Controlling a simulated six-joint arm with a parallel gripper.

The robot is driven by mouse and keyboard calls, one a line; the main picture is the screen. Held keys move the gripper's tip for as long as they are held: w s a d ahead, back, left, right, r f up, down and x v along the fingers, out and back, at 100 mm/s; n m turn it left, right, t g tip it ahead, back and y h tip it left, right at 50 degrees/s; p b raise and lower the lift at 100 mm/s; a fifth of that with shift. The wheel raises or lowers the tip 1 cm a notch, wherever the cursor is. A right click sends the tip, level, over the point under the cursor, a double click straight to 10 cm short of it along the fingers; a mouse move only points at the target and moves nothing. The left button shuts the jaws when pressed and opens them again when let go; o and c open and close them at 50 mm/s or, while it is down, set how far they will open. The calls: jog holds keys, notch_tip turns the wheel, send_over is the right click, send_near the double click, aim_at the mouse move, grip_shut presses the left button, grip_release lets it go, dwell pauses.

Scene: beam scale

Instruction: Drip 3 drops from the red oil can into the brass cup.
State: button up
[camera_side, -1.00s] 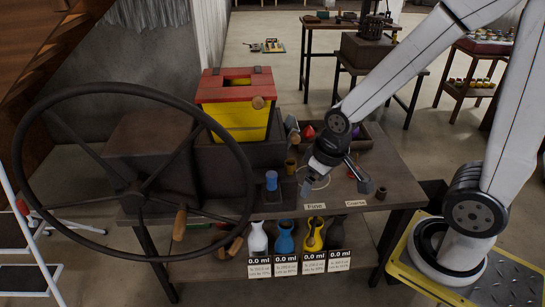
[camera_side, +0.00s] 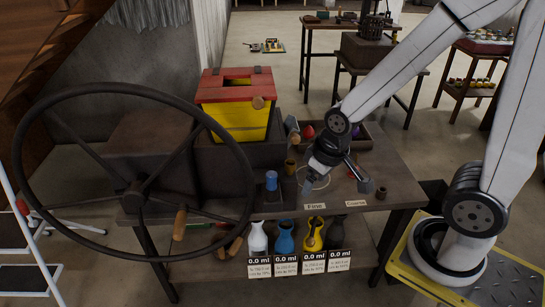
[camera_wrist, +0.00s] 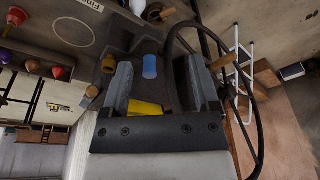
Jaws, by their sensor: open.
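A small red item (camera_side: 357,173), possibly the red oil can, is partly hidden behind the right finger in the side view; a red-orange item (camera_wrist: 16,15) shows at the wrist view's left edge. A small brass-coloured cup (camera_side: 290,167) stands left of the circle, apart from my gripper; it seems to show in the wrist view (camera_wrist: 108,63).
A blue cylinder (camera_side: 271,180) stands left of the brass cup. A large handwheel (camera_side: 140,190) and a yellow-red box (camera_side: 235,105) occupy the left. Behind is a tray with a red piece (camera_side: 308,132) and a purple piece (camera_side: 357,132). Several jugs stand on the lower shelf.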

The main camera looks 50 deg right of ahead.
jog(key=shift+c, duration=0.4)
jog(key=w+d+f+m, duration=0.1)
jog(key=w+d+f, duration=0.1)
jog(key=w+d, duration=0.35)
jog(key=w+d+f+m, duration=0.1)
jog(key=w+d+f, duration=0.1)
jog(key=d, duration=0.6)
jog(key=w+d+f+m, duration=0.1)
jog(key=w+d+f, duration=0.1)
jog(key=w+d, duration=0.35)
jog(key=s+d+f, duration=0.2)
jog(key=d+f, duration=0.2)
jog(key=d, duration=0.4)
jog(key=s+d+f+m+t+h, duration=0.1)
jog(key=d+f, duration=0.3)
jog(key=d, duration=0.4)
jog(key=s+d+f, duration=0.3)
jog(key=d+f, duration=0.1)
jog(key=d, duration=0.4)
jog(key=shift+s+d+f+t+h, duration=0.3)
jog(key=shift+d+f+h, duration=0.05)
jog(key=shift+f+h, duration=0.05)
